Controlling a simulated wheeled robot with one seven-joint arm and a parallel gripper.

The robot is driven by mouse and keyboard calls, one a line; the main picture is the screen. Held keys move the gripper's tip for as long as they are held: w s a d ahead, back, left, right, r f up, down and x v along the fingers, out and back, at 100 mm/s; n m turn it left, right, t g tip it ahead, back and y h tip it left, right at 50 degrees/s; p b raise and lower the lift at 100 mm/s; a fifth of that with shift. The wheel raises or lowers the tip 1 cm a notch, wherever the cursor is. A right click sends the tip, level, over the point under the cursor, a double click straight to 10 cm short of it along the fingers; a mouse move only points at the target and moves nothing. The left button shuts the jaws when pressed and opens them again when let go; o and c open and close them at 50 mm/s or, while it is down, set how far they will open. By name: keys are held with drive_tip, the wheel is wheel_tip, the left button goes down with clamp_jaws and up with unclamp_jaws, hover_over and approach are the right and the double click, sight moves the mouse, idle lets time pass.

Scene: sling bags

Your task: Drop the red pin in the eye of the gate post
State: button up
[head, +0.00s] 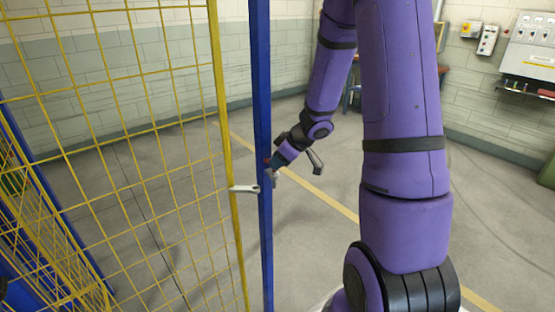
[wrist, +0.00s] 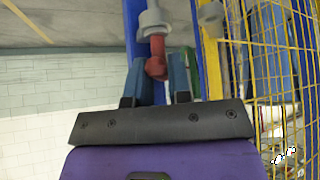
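The red pin (wrist: 156,66) is between the two blue fingers of my gripper (wrist: 158,72) in the wrist view. The fingers appear closed on it from both sides. Its far end meets or overlaps a grey eye fitting (wrist: 153,22) on the blue gate post (wrist: 131,28). I cannot tell whether its tip is inside the eye. In the head view my gripper (head: 273,164) is beside the blue gate post (head: 260,110), just above a small grey fitting on it. The pin is mostly hidden there by the post and gripper.
The yellow mesh gate (head: 235,225) stands left of the post, with a pale latch piece (head: 244,188) reaching toward it. Blue-framed yellow fencing is at far left. Floor right of the post is open. Control boxes (head: 525,50) hang on the right wall.

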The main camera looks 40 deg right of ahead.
drive_tip(key=o, duration=0.5)
drive_tip(key=shift+c, duration=0.2)
drive_tip(key=v, duration=1)
drive_tip(key=shift+s+r, duration=0.25)
drive_tip(key=shift+r, duration=0.05)
drive_tip(key=shift+d, duration=0.1)
